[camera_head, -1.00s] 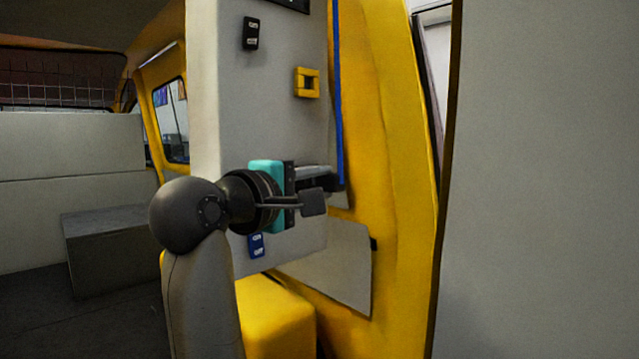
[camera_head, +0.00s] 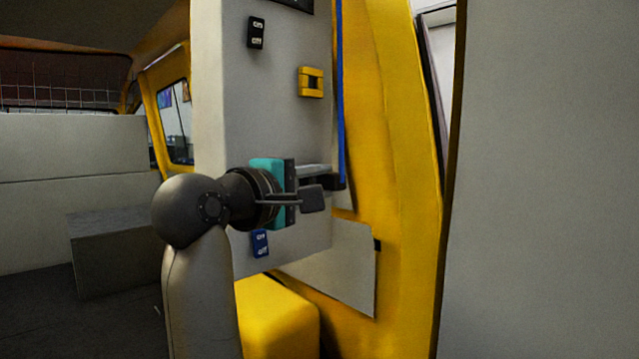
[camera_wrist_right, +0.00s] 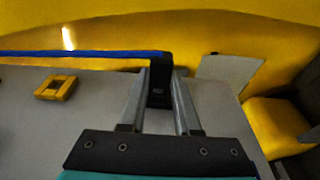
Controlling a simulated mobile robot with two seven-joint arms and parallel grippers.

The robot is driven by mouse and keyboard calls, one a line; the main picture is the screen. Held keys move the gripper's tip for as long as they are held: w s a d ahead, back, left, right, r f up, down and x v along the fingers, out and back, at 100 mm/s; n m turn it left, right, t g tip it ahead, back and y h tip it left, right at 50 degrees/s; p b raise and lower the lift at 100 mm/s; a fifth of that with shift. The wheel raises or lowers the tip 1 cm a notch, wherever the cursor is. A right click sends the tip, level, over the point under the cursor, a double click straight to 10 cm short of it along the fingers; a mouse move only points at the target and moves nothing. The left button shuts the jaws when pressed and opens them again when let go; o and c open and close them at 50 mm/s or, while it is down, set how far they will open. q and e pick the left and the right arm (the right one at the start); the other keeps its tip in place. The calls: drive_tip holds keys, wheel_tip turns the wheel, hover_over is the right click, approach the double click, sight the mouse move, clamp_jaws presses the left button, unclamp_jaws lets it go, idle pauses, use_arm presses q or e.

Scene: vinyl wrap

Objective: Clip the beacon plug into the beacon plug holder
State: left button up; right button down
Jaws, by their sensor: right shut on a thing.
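The beacon plug (camera_head: 338,183) is a dark block at the lower end of a blue cable. My right gripper (camera_head: 325,178) is shut on it. In the right wrist view the black plug (camera_wrist_right: 160,86) sits between the two finger ends of the gripper (camera_wrist_right: 161,90), with the blue cable running left from it. The beacon plug holder (camera_head: 311,82) appears to be the yellow square clip on the grey panel, above the gripper. The holder also shows at the left in the right wrist view (camera_wrist_right: 55,88), apart from the plug and empty. My left gripper is not in view.
The grey panel (camera_head: 280,130) carries a black switch (camera_head: 257,32) above and a blue switch (camera_head: 260,243) below my right arm. The blue cable (camera_head: 341,100) hangs along the panel's right edge beside the yellow van frame (camera_head: 395,150). A yellow box (camera_head: 278,315) stands below.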

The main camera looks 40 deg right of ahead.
drive_tip(key=shift+w+b, duration=0.45)
drive_tip(key=shift+w, duration=0.4)
idle(1.1)
drive_tip(key=shift+w+a, duration=0.1)
idle(1.2)
drive_tip(key=c, duration=0.5)
unclamp_jaws()
drive_tip(key=shift+c, duration=0.2)
drive_tip(key=b+v, duration=0.2)
drive_tip(key=v, duration=1.3)
drive_tip(key=shift+b, duration=0.4)
